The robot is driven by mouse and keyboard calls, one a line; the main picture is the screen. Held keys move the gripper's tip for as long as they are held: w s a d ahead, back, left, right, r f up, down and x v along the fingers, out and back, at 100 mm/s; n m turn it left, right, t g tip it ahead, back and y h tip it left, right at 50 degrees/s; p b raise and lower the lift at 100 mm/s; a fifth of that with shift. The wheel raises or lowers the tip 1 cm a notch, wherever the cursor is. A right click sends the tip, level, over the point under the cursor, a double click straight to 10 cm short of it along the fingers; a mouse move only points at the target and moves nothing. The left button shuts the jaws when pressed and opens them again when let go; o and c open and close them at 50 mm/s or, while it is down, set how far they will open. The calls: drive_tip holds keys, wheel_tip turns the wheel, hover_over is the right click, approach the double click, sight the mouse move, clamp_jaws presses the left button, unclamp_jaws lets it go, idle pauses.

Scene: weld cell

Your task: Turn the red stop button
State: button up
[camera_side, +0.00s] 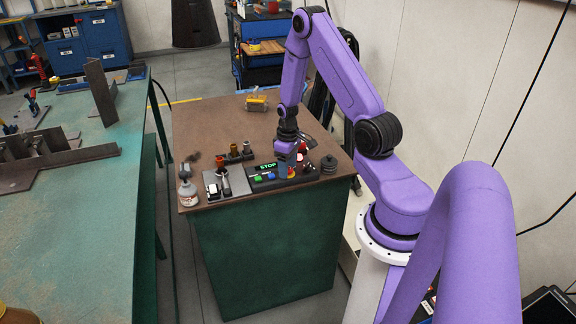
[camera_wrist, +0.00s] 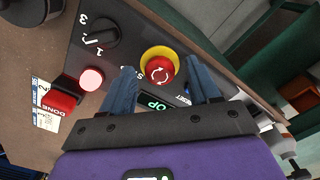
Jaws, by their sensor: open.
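The red stop button (camera_wrist: 159,68) has a yellow collar and white turning arrows on its cap. It sits on a dark control panel (camera_wrist: 135,18). In the side view it is a small red and yellow spot (camera_side: 291,171) at the panel's right part, partly hidden by my gripper. My gripper (camera_wrist: 162,80) is open, with its two blue-grey fingers on either side of the button in the wrist view. I cannot tell whether the fingers touch it. In the side view my gripper (camera_side: 287,160) points down at the panel.
The panel also bears a black rotary knob (camera_wrist: 98,30), a lit pinkish button (camera_wrist: 91,79), a green STOP display (camera_side: 266,167) and a blue button (camera_side: 271,177). A red DONE block (camera_wrist: 62,95) lies beside it. A bottle (camera_side: 187,190) stands left on the brown bench top (camera_side: 200,125).

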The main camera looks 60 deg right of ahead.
drive_tip(key=c, duration=1.1)
drive_tip(key=shift+o, duration=0.2)
drive_tip(key=shift+m, duration=3.4)
